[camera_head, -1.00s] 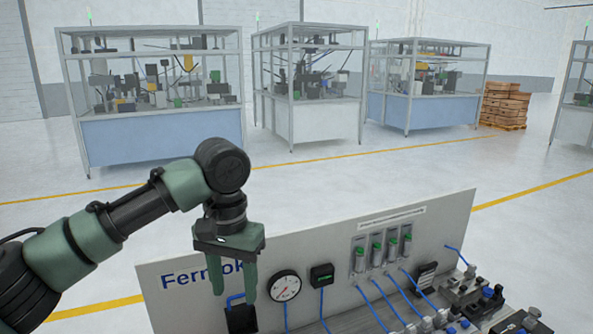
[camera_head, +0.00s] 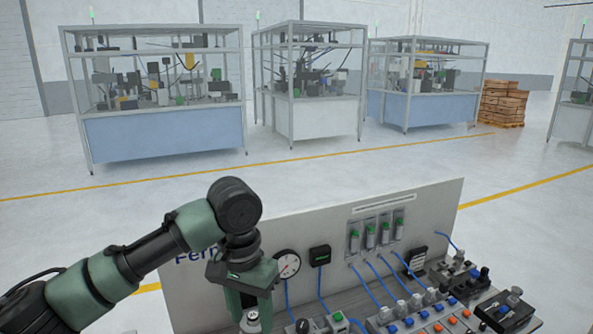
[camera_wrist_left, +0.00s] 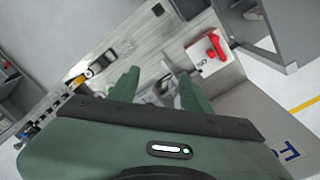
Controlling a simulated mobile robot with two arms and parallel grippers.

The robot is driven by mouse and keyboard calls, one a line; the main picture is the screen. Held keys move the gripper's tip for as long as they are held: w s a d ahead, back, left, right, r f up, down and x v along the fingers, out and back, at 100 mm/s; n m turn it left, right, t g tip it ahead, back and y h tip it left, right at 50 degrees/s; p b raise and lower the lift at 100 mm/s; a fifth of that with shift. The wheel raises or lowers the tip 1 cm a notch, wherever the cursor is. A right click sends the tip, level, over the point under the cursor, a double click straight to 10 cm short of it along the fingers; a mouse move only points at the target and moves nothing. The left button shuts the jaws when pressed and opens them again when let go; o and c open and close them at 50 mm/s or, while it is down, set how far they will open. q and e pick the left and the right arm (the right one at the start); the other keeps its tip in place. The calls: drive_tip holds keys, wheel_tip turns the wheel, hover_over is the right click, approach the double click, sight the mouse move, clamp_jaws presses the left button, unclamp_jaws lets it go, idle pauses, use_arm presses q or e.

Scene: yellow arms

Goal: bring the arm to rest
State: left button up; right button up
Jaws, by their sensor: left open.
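My left arm comes in from the left, and its green gripper (camera_head: 249,308) points down in front of the grey panel (camera_head: 320,228). Its two fingers are apart, with a grey-and-white round part (camera_head: 252,322) showing between them in the head view; I cannot tell if they touch it. In the left wrist view the gripper (camera_wrist_left: 160,88) has its fingers spread over the bench, and no held object is clear. The lower fingertips are partly cut off in the head view. My right gripper is not in view.
The panel carries a round gauge (camera_head: 287,263), a black box (camera_head: 319,255) and several blue hoses. Valve blocks (camera_head: 458,272) stand at the right. Open floor and glazed machine cells (camera_head: 165,135) lie beyond.

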use_arm(q)
drive_tip(key=s+d+f+m+t+h, duration=0.1)
drive_tip(key=s+d+f+h, duration=0.15)
drive_tip(key=s+f, duration=0.5)
drive_tip(key=s+d+f+t+h, duration=0.15)
drive_tip(key=s+d+f, duration=0.3)
drive_tip(key=f, duration=0.55)
drive_tip(key=s+a+f+n+t+y, duration=0.15)
drive_tip(key=s+a+f, duration=0.25)
drive_tip(key=s+a, duration=0.5)
drive_tip(key=s+a+f+n+y, duration=0.25)
drive_tip(key=s+a, duration=0.35)
drive_tip(key=a, duration=0.5)
wheel_tip(320, 180, down, 33)
drive_tip(key=s+g+b, duration=0.2)
drive_tip(key=b, duration=0.4)
drive_tip(key=s+a+f+g+b, duration=0.1)
drive_tip(key=s+f+b, duration=0.3)
drive_tip(key=s+f, duration=1.2)
wheel_tip(320, 180, down, 4)
drive_tip(key=shift+a+m+y, duration=0.3)
drive_tip(key=shift+a+m, duration=0.1)
drive_tip(key=shift+a, duration=0.2)
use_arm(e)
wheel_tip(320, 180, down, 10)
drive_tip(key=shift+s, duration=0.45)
